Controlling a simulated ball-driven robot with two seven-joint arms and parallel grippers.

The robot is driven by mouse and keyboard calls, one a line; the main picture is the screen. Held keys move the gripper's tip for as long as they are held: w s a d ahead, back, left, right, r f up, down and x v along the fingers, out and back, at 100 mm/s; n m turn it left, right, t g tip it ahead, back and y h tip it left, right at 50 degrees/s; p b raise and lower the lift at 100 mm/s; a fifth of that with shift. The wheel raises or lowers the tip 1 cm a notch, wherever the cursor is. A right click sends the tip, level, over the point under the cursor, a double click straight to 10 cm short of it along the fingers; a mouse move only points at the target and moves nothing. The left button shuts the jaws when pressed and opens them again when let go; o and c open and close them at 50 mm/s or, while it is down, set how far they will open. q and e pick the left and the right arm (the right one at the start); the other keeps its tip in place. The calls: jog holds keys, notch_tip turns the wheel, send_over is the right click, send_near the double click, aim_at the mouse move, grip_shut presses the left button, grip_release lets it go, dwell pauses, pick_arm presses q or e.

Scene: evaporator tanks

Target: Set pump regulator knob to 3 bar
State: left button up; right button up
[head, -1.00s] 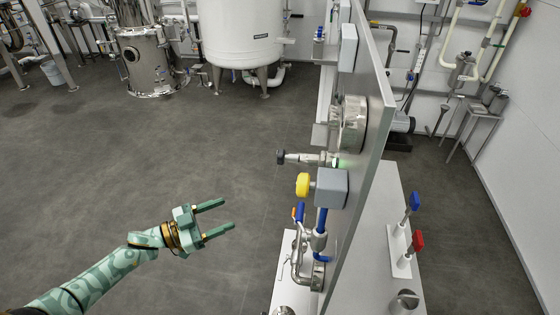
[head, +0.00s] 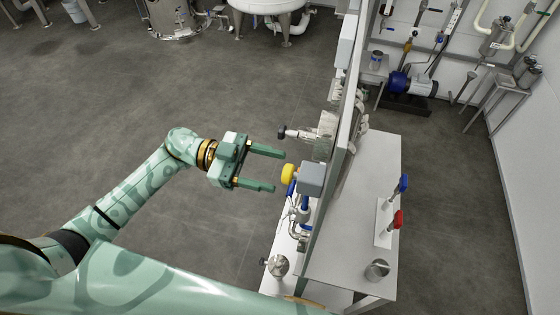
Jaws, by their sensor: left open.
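My left gripper (head: 278,170) is open in the head view, its two green fingers pointing right at the panel's left face. A yellow knob (head: 288,173) on a grey box (head: 311,179) shows just beyond the fingertips, about level with the gap between them. Nothing is held; whether the fingers touch the knob I cannot tell. A dark knob (head: 282,132) on a metal stem sits above, next to a round metal gauge-like part (head: 326,136) seen edge-on. Which knob is the pump regulator is not readable, and no bar scale shows. My right gripper is not in view.
The upright grey panel (head: 332,190) stands edge-on over a white table (head: 352,235). A blue-handled valve (head: 404,183) and a red-handled valve (head: 398,219) stand right of the panel. Pipes with blue parts (head: 305,203) hang below the grey box.

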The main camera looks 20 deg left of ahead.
aim_at(289, 173)
pick_arm(q)
jog(key=d, duration=0.2)
jog(key=shift+d+p, duration=0.3)
jog(key=shift+d, duration=0.1)
jog(key=c, duration=1)
